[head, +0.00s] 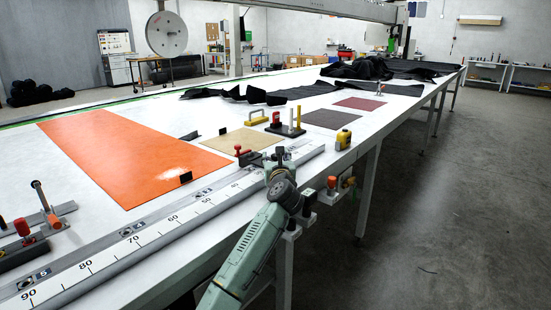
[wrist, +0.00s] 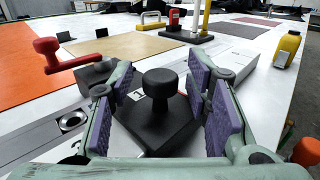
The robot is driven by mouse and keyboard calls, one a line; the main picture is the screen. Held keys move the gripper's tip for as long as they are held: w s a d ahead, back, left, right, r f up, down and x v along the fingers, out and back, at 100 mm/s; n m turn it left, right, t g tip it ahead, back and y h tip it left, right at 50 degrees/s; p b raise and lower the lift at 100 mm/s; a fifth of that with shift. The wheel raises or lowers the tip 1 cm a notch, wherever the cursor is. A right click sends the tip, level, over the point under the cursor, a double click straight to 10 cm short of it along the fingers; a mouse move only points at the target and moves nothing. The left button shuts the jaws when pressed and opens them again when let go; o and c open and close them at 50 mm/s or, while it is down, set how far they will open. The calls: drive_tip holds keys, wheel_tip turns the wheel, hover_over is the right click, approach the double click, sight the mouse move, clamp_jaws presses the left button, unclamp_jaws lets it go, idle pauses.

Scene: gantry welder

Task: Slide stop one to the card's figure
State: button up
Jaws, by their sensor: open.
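In the wrist view my gripper (wrist: 163,95) is open, with its purple pads to the left and right of a black knob (wrist: 159,83). The pads look apart from the knob. In the head view my gripper (head: 279,166) is at the far part of the scale rail (head: 158,222), whose printed figures rise toward the near left. The stop is hidden there behind my gripper. No card figure is readable.
A red-handled clamp (wrist: 70,62) stands close left of my gripper. Another red-handled clamp (head: 25,240) is at the near left. An orange sheet (head: 130,150) lies behind the rail. A yellow bottle (head: 343,139) stands near the table's right edge.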

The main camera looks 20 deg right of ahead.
drive_tip(key=s, duration=0.4)
drive_tip(key=s+a, duration=0.1)
drive_tip(key=s, duration=0.3)
drive_tip(key=s+a, duration=0.1)
drive_tip(key=s, duration=0.3)
drive_tip(key=shift+w, duration=0.1)
